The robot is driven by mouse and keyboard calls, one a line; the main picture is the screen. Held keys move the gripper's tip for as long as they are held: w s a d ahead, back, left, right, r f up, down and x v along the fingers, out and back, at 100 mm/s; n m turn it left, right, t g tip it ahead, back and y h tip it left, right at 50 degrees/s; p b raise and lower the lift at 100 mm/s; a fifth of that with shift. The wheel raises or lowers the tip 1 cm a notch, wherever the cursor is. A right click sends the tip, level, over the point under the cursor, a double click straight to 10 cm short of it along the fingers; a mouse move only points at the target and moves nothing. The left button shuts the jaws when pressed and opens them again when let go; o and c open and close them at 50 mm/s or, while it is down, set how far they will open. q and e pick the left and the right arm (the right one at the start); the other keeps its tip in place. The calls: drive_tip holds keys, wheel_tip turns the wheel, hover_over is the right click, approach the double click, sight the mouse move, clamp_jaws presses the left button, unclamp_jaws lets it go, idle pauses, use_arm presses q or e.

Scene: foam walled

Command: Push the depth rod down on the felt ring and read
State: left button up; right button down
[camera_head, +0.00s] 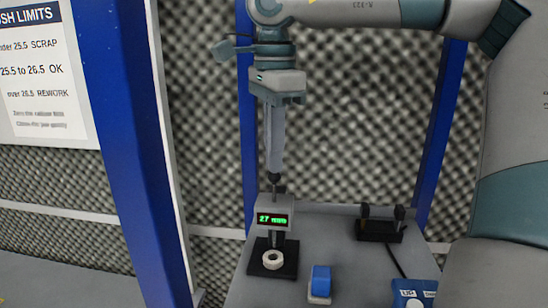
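The depth gauge (264,214) stands on a black base (257,270) on the grey table. Its green display (272,219) shows 27, followed by small characters I cannot read. The pale felt ring (273,261) lies flat on the base, below the gauge head. The depth rod (279,190) rises above the head and has a dark knob on top. My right gripper (274,171) points straight down with its fingertips at the knob. Its fingers show as one narrow bar with no gap. Whether the tips press on the knob is too small to tell. My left gripper is out of view.
A blue and white block (320,282) lies right of the gauge. A black two-post stand (380,231) is farther back, with a cable running towards a blue UP/DOWN box (412,292). The wall sign (42,70) lists 25.5 to 26.5 OK, over 26.5 REWORK. Blue posts flank the table.

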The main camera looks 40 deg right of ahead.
drive_tip(key=shift+f+b, duration=0.4)
drive_tip(key=shift+f, duration=0.2)
drive_tip(key=shift+r, duration=0.1)
drive_tip(key=shift+r+p, duration=1.85)
drive_tip(key=shift+r, duration=0.6)
